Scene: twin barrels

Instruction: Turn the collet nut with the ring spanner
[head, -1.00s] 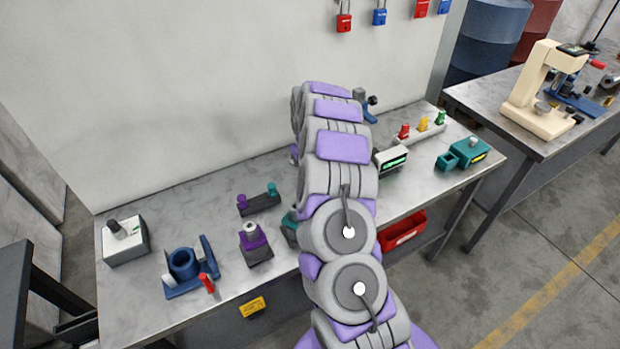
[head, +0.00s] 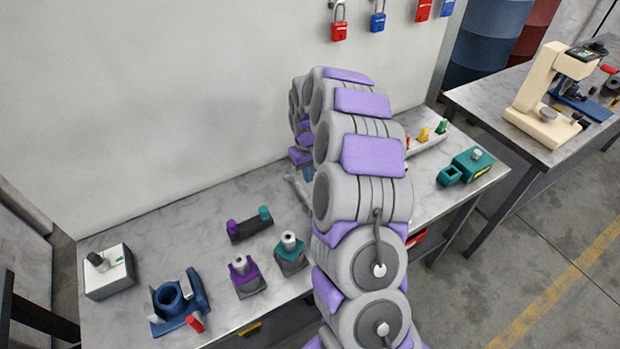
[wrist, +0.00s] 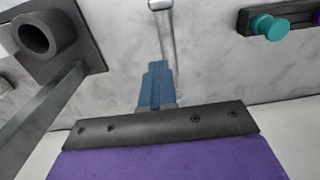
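My gripper (wrist: 157,88) shows its blue fingers close together in the wrist view. A silver bar (wrist: 166,38), which looks like the ring spanner's handle, runs straight out past the fingertips, and they appear shut on it. Its far end is cut off at the top edge. In the head view my gripper is low over the back of the bench, partly hidden by my arm. Two blocks with silver nut-like tops stand at the bench's front middle, one purple (head: 245,278) and one teal (head: 291,254). I cannot tell which top is the collet nut. My gripper is apart from both.
A dark rack (head: 250,229) with purple and teal knobs stands behind the blocks. A blue fixture (head: 172,298) with a red handle and a white box (head: 107,272) are at left. A dark tube fixture (wrist: 38,38) is near my gripper. My arm hides the bench's middle right.

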